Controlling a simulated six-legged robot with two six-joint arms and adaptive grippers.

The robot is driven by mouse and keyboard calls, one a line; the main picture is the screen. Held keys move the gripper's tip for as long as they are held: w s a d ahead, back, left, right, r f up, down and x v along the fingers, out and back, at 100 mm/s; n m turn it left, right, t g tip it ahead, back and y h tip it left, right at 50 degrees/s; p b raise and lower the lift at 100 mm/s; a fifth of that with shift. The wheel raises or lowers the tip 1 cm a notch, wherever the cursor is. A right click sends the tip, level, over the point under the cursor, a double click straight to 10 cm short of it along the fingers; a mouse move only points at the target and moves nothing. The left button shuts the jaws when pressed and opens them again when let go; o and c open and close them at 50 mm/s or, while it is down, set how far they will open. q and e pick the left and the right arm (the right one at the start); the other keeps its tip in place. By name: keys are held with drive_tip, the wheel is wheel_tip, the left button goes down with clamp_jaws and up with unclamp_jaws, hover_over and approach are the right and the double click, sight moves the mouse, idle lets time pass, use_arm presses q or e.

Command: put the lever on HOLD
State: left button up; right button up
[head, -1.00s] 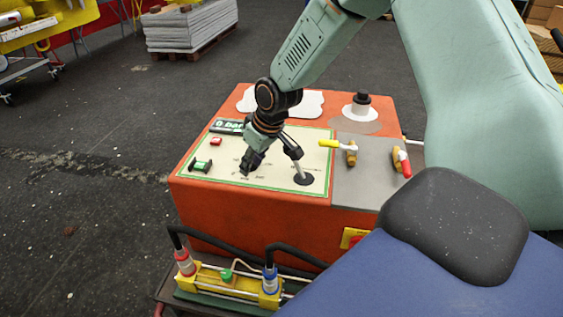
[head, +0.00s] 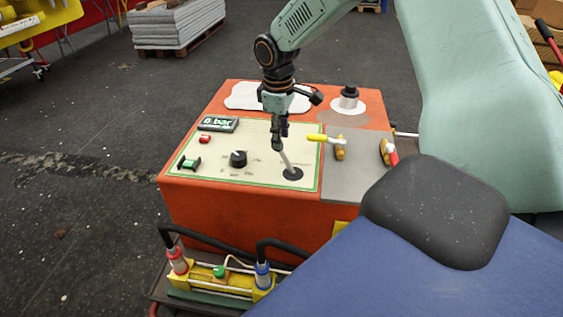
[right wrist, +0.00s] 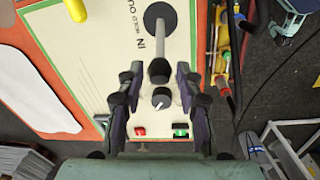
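The lever (head: 286,160) is a grey stick rising from a round black base on the cream panel (head: 215,172) of the orange box. In the head view it leans up and to the left. In the right wrist view the lever (right wrist: 158,62) has its tip between my fingers, with a gap on both sides. Small OUT, HOLD and IN labels stand beside its base there. My right gripper (head: 280,142) points down at the lever's upper end and partly hides it. In the right wrist view the right gripper (right wrist: 158,90) is open. My left gripper is out of view.
A black knob (head: 238,158), a green switch (head: 189,163), a red button (head: 204,139) and a 0 bar display (head: 217,124) share the panel. Yellow (head: 325,138) and red (head: 389,153) valve handles stand right of the lever. A yellow cylinder unit (head: 235,291) lies in front.

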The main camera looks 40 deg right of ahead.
sight(284, 158)
drive_tip(key=f, duration=0.3)
drive_tip(key=f+b, duration=0.1)
drive_tip(key=f, duration=0.2)
drive_tip(key=f+b, duration=0.1)
drive_tip(key=f, duration=0.2)
drive_tip(key=shift+w+d+f, duration=0.25)
drive_tip(key=shift+d+f, duration=0.15)
drive_tip(key=shift+c, duration=0.5)
clamp_jaws()
